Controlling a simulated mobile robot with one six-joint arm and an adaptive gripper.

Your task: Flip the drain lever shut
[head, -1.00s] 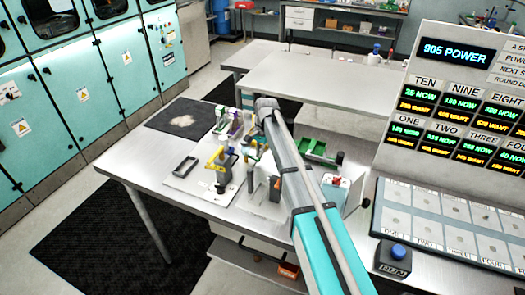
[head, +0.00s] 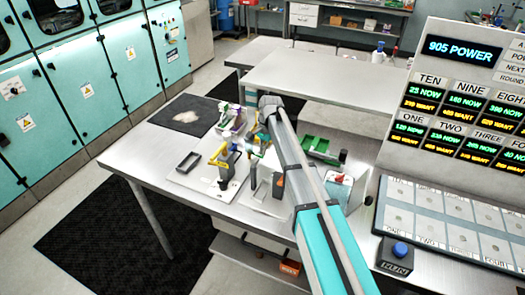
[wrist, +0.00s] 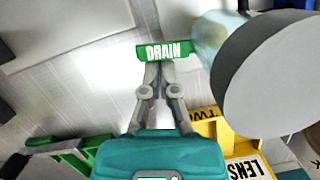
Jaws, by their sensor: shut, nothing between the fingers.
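A green piece marked DRAIN (wrist: 168,50) shows near the top middle of the wrist view. My gripper (wrist: 160,70) is shut and empty, its fingertips right at the lower edge of this piece. I cannot tell whether they touch it. I see no separate lever arm, and I cannot tell how far the lever is turned. In the head view my arm crosses the bench and hides much of the spot where my gripper is, so the lever cannot be made out there.
A large grey round part (wrist: 268,72) sits close on the right in the wrist view. In the head view the bench (head: 150,165) carries several modules, beside a display panel (head: 460,47).

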